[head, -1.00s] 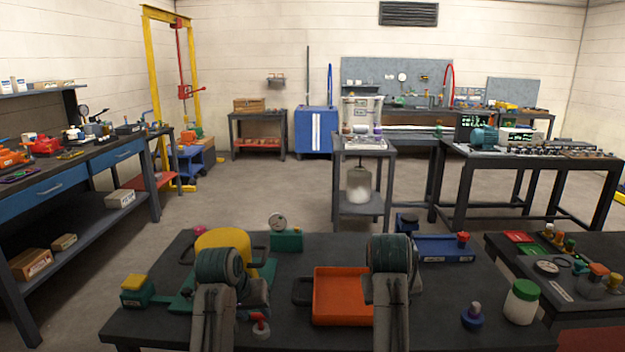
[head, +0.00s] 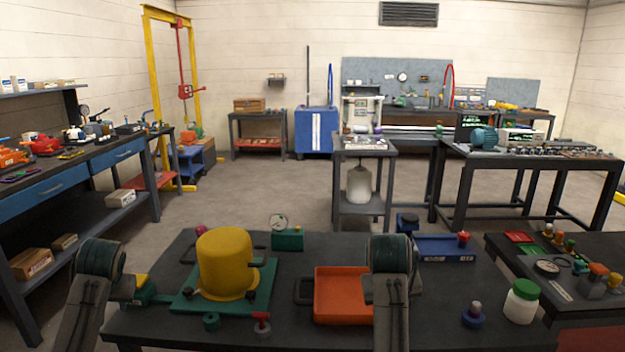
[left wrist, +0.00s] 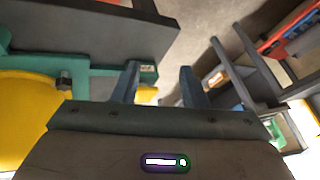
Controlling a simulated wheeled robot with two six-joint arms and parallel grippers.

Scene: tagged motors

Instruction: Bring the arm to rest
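My left arm comes in from the left of the head view, with its wrist beyond the near table's left edge. My left gripper (head: 128,288) is small and partly hidden there, beside the green block with a yellow top. In the left wrist view my left gripper (left wrist: 160,78) has its two fingers apart with nothing between them. The yellow motor housing (head: 225,262) stands upright on its green plate (head: 262,297), right of and apart from the gripper. My right arm rises in front of the orange tray; its gripper fingers are hidden.
The near table (head: 290,335) holds an orange tray (head: 340,298), a green gauge block (head: 287,240), a blue bin (head: 440,250), a red-knobbed part (head: 261,326) and a green-lidded jar (head: 521,302). A left workbench (head: 60,185) stands close by. Floor beyond is open.

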